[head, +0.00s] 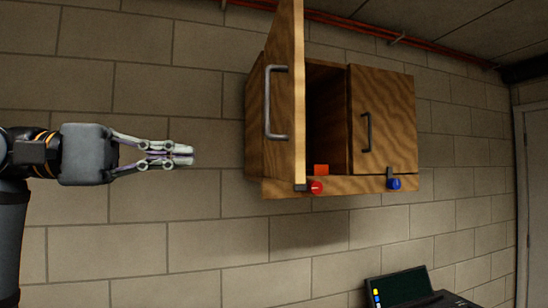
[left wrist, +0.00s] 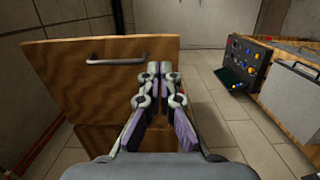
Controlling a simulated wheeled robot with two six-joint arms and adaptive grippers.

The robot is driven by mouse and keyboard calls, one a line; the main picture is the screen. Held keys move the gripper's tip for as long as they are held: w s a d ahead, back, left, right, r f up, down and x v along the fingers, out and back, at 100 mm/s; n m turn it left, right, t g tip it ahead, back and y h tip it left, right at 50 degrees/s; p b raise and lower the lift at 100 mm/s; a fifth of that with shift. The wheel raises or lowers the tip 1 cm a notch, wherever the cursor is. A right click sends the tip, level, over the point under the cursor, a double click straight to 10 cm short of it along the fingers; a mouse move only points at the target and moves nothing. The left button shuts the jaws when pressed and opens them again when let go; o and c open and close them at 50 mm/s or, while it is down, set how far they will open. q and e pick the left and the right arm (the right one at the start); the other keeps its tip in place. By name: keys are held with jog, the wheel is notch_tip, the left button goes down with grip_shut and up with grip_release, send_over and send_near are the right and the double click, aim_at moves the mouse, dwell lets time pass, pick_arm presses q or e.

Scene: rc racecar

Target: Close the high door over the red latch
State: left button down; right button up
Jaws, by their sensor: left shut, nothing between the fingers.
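A wooden cabinet hangs on the wall in the head view. Its left door (head: 285,95), with a grey bar handle (head: 270,102), stands swung open towards me above the red latch (head: 316,187). The right door (head: 385,125) is closed above the blue latch (head: 393,184). My left gripper (head: 191,155) is shut and empty, left of the open door and apart from it in the head view. In the left wrist view, its fingertips (left wrist: 160,68) appear in front of the wooden door (left wrist: 70,85); I cannot tell the gap there. My right gripper is not in view.
An orange block (head: 321,170) sits inside the open cabinet. A dark device with a screen (head: 400,287) is below right. Red pipes (head: 345,22) run along the wall above. The space between my left gripper and the door looks clear. A panel with coloured buttons (left wrist: 243,65) shows in the left wrist view.

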aim_at(294, 159)
pick_arm(q)
jog(key=p+x, duration=0.2)
jog(key=x, duration=0.2)
jog(key=p+x, duration=0.2)
jog(key=x, duration=0.3)
jog(key=p+x, duration=0.2)
jog(key=x, duration=0.2)
jog(key=shift+w+d+p, duration=0.15)
jog(key=shift+w+p, duration=0.15)
jog(key=shift+w, duration=0.05)
jog(key=shift+d, duration=0.4)
jog(key=shift+f, duration=0.1)
